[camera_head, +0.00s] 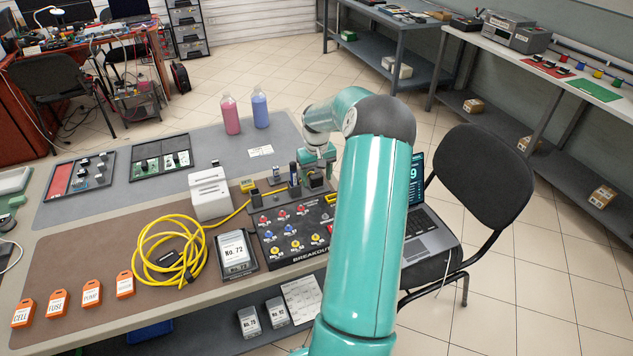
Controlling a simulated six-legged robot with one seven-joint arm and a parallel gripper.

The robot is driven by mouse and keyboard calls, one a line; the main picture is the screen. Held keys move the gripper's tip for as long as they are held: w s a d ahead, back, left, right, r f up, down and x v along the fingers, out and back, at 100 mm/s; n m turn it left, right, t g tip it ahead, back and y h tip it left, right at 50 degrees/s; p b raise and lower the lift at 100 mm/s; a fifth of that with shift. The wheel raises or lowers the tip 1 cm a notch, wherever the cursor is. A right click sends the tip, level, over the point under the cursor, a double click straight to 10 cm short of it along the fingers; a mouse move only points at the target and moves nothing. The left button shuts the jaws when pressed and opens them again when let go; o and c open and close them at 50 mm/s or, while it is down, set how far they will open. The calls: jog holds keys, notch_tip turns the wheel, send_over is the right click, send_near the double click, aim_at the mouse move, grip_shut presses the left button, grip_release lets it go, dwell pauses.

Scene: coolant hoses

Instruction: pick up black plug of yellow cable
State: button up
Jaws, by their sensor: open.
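A yellow cable (145,237) lies in a loose coil on the brown mat. A black plug (169,258) shows at the lower right of the coil, lying among its loops. My gripper (318,172) is open, well to the right of the coil, above the small dark parts at the back of the breakout box. My own arm covers part of that area. I cannot tell whether the fingers touch anything.
A white box (209,194) and a No. 72 case (236,253) stand between the coil and my gripper. Orange tags (91,293) lie front left. Two bottles (230,115) stand at the back. A laptop (428,230) sits on the right, beside my arm.

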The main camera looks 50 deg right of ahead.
jog(key=shift+f, duration=0.65)
jog(key=shift+c, duration=0.4)
jog(key=c, duration=1.3)
jog(key=shift+o, duration=0.2)
jog(key=shift+r, duration=0.15)
